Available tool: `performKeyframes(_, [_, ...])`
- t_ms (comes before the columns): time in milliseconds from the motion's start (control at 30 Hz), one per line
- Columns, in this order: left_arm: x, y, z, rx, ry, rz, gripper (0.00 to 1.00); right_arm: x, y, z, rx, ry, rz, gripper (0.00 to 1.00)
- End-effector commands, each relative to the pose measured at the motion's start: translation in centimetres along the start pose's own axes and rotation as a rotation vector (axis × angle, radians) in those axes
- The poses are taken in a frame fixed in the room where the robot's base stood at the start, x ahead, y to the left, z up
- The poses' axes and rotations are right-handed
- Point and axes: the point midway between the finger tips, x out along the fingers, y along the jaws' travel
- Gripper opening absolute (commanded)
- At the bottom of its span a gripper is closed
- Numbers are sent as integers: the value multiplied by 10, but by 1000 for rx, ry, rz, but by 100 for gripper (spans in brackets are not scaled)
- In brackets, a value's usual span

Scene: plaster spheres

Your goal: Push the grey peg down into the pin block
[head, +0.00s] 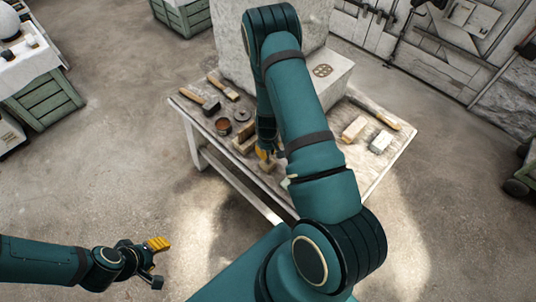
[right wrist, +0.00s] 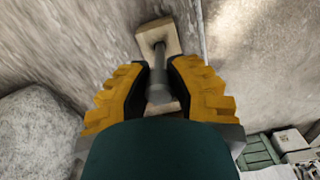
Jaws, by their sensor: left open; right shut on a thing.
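The grey peg (right wrist: 158,88) shows in the right wrist view between the yellow-backed fingers of my right gripper (right wrist: 157,72). The gripper is shut on it. Its thinner end points at the pale wooden pin block (right wrist: 154,35), which shows beyond and beneath the peg. I cannot tell how deep the peg sits. In the head view my right gripper (head: 264,154) is low over the table's front part, partly hidden by my arm, with the pin block (head: 267,167) just below it; the peg is hidden there. My left gripper (head: 155,263) is open and empty over the floor at lower left.
A large stone block (head: 325,85) stands at the back. The floor around my left gripper is clear.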

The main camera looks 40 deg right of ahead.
Motion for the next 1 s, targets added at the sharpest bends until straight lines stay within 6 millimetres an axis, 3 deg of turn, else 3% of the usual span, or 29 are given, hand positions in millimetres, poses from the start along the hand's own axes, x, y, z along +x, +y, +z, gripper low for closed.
performKeyframes(100, [-6, 2, -2, -1, 4, 0, 48, -28, 0, -1, -1, 4, 2, 0])
performKeyframes(300, [-10, 4, -5, -3, 10, -1, 48, -62, 0, -1, -1, 3, 1, 0])
performKeyframes(467, [-12, 4, -6, -4, 12, -1, 48, -74, 0, 0, -1, 1, 0, 0])
performKeyframes(733, [-12, 4, -6, -4, 12, -1, 48, -79, -4, -2, -4, 1, 1, 0])
performKeyframes(867, [-12, 4, -6, -4, 12, -1, 48, -91, -21, -7, -17, 2, 0, 0])
performKeyframes(1000, [-12, 4, -6, -4, 12, -1, 48, -115, -55, -13, -36, 2, 1, 0])
